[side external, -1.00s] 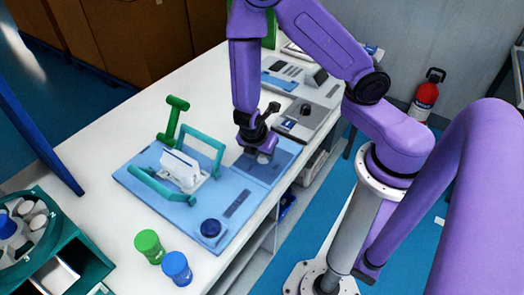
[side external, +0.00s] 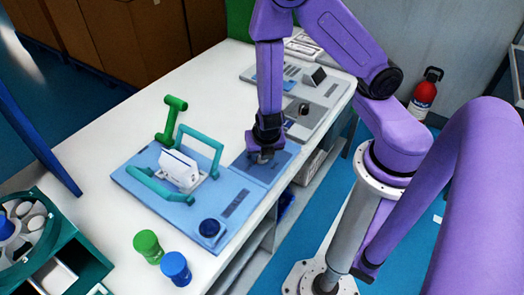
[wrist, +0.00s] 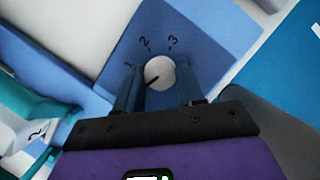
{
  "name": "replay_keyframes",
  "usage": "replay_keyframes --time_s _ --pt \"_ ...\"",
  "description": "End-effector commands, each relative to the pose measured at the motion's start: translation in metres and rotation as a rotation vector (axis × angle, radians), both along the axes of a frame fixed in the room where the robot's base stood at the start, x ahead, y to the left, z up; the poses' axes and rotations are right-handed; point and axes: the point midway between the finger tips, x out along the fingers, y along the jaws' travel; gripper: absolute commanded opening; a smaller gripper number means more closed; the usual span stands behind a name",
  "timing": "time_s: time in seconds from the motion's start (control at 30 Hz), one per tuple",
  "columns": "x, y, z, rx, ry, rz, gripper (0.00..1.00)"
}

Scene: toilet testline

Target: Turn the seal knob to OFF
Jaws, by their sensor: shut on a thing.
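The seal knob (wrist: 159,70) is a round, light grey dial on a blue panel (wrist: 195,25) in the wrist view. Marks 2 and 3 show on the panel above it, and another mark at the left is partly hidden. The knob's dark pointer line slants to the lower left. My gripper (wrist: 159,82) is shut on the knob, one dark finger on each side. In the side view, my gripper (side external: 263,155) points down at the blue panel (side external: 258,172), and the knob is hidden by it. No OFF mark is readable.
Left of the panel stands a blue fixture (side external: 210,195) with teal handles (side external: 203,138) and a white block (side external: 180,168). A green cap (side external: 148,245) and a blue cap (side external: 175,268) stand in front. A grey device (side external: 320,100) lies behind my gripper.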

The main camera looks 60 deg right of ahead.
Motion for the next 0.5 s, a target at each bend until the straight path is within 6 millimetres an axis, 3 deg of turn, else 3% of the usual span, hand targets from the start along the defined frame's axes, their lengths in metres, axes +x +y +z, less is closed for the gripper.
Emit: replay_keyframes --time_s 0.47,0.5 --pt "0.0003 0.0002 0.0004 0.000 -0.001 0.013 0.08" --pt "0.0003 0.0002 0.0004 0.000 -0.001 0.013 0.48"
